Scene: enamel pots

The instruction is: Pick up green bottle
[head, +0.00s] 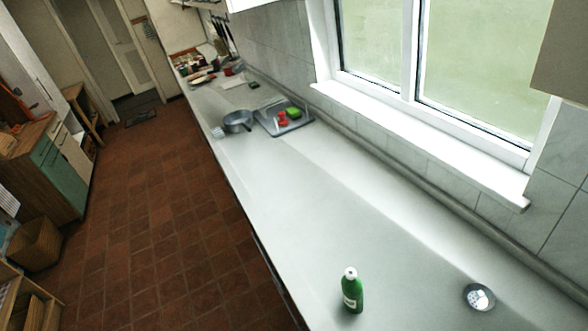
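The green bottle (352,292) stands upright near the bottom middle of the head view. It has a white cap and a pale label low on its side. It stands on the long pale counter (300,215), close to the counter's front edge, with clear space around it. My gripper does not show in the head view, so its place relative to the bottle cannot be seen.
A round metal drain (479,297) lies right of the bottle. A grey pan (237,121) and a tray (271,128) with red and green items sit farther along the counter. A window and tiled wall border the right. The tiled floor (165,215) is open at left.

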